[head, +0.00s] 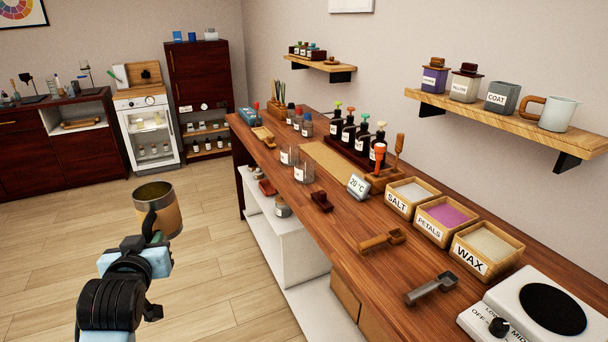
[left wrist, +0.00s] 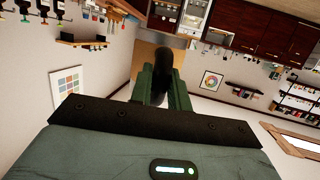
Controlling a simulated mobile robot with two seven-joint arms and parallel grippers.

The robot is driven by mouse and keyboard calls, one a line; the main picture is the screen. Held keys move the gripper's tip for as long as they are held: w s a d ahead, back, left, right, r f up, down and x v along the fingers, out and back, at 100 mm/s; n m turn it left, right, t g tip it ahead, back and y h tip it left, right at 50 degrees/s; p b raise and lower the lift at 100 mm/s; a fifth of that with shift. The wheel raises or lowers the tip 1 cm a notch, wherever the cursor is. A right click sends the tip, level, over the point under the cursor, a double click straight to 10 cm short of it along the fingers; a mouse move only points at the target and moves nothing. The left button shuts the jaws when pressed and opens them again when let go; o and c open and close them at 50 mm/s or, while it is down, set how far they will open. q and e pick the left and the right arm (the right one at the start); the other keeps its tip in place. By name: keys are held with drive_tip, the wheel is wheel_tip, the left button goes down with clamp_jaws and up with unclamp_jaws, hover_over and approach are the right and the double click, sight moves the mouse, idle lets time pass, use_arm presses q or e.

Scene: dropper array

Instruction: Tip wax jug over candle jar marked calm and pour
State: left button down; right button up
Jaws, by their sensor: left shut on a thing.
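The wax jug (head: 165,214) is a brass-coloured vessel with a dark handle. My left gripper (head: 151,232) is shut on its handle and holds it in the air over the floor, left of the counter. The jug is nearly upright, and its open top shows. In the left wrist view the gripper fingers (left wrist: 164,88) close around the dark handle (left wrist: 158,84). Two clear glass jars with white labels stand on the counter: a nearer jar (head: 304,173) and a farther jar (head: 288,156). Their label words are too small to read. My right gripper is not in view.
The wooden counter (head: 345,222) carries salt (head: 411,194), petals (head: 445,217) and wax boxes (head: 487,250), two scoops, a 20 °C display (head: 359,186) and several dropper bottles (head: 349,133). A hot plate (head: 535,310) sits at the near right. Open floor lies around the jug.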

use_arm(q)
drive_tip(key=shift+r, duration=0.1)
idle(0.3)
drive_tip(key=s+d+f+m+h, duration=0.1)
drive_tip(key=s+d+f, duration=0.3)
drive_tip(key=s, duration=0.3)
drive_tip(key=s+d+f+m+h, duration=0.1)
drive_tip(key=s+d+f+h, duration=0.1)
drive_tip(key=s+d+f, duration=0.3)
wheel_tip(320, 180, down, 2)
drive_tip(key=shift+s+f+m+h, duration=0.1)
drive_tip(key=shift+s+m+h, duration=0.25)
drive_tip(key=shift+s, duration=0.85)
drive_tip(key=shift+w, duration=0.1)
